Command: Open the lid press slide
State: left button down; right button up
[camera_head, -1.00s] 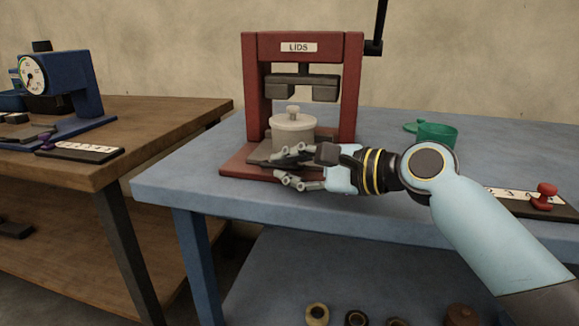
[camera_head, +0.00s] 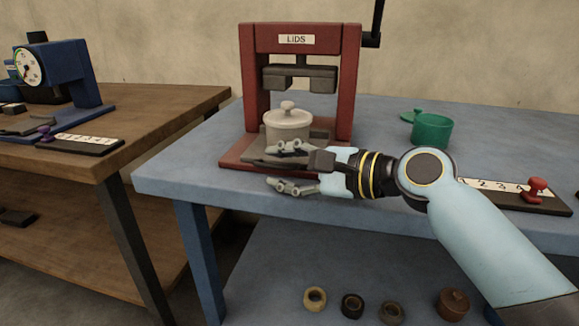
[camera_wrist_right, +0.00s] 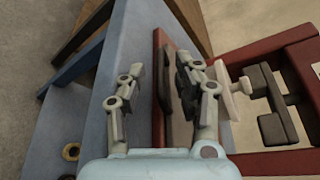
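The red lid press (camera_head: 249,85) labelled LIDS stands on the blue table. A pale pot with a knobbed lid (camera_head: 288,125) sits on its dark grey slide (camera_head: 258,161), under the raised grey press head (camera_head: 299,78). My right gripper (camera_head: 270,167) is at the front of the press, fingers spread, with one finger row near slide height and one lower. In the right wrist view the gripper (camera_wrist_right: 160,85) is open, and a dark part that looks like the slide's edge (camera_wrist_right: 166,85) lies between the fingers. I cannot tell whether they touch it. My left gripper is not in view.
A green pot (camera_head: 432,131) stands at the back right of the blue table (camera_head: 390,112). A numbered strip with a red knob (camera_head: 536,186) lies at the right. A wooden table (camera_head: 160,110) with a blue gauge press (camera_head: 72,75) is at the left. Several rolls lie on the lower shelf.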

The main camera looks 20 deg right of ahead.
jog(key=v, duration=1.2)
